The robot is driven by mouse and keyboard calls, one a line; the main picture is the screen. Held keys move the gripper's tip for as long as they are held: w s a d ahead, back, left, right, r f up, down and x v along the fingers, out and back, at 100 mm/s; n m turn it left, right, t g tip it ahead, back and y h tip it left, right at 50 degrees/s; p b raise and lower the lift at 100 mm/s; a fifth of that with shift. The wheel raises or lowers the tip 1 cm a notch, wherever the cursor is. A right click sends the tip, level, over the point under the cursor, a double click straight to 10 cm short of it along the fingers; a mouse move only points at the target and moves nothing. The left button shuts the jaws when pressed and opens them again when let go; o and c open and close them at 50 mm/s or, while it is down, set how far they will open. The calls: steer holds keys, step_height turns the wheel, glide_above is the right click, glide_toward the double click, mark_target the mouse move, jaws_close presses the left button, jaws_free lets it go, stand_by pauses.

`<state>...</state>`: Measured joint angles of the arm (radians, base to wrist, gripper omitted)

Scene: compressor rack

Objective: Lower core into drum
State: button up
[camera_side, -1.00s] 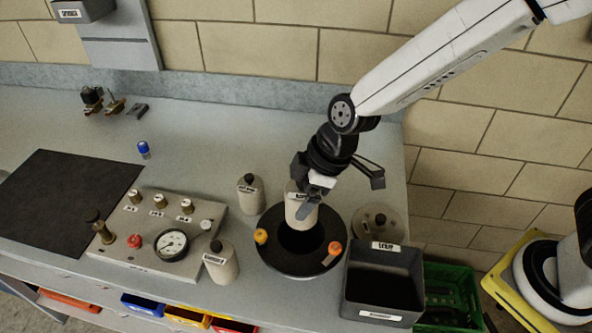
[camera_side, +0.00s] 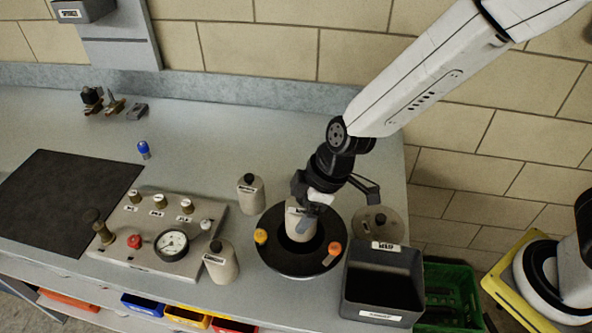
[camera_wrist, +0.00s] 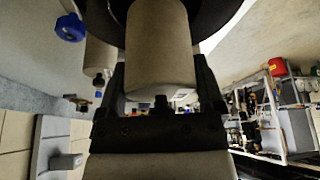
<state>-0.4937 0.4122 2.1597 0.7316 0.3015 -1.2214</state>
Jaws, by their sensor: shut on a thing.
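My gripper (camera_side: 318,195) is shut on the core (camera_side: 298,222), a pale cylindrical canister with a dark-lettered label. In the wrist view the core (camera_wrist: 158,50) sits upright in the picture between the dark fingers. The drum (camera_side: 275,258) is a round black-topped vessel with a central opening. The core's lower end is at the drum's opening and appears partly inside it; the exact depth cannot be told. An orange knob (camera_side: 334,248) and a yellow-orange knob (camera_side: 261,236) are on the drum's top, on either side of the opening.
Two pale canisters (camera_side: 250,195) (camera_side: 221,262) stand left of the drum. A round lid (camera_side: 380,222) lies right of it, behind a black bin (camera_side: 383,290). A gauge panel (camera_side: 150,240) and dark mat (camera_side: 62,200) are at left.

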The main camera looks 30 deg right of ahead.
steer(key=shift+f, duration=0.8)
stand_by(0.9)
steer(key=shift+f, duration=2.9)
steer(key=shift+f, duration=0.1)
steer(key=shift+f, duration=0.95)
steer(key=shift+r, duration=0.15)
steer(key=shift+f, duration=0.25)
steer(key=shift+r, duration=0.2)
stand_by(0.3)
steer(key=shift+r, duration=0.1)
stand_by(0.8)
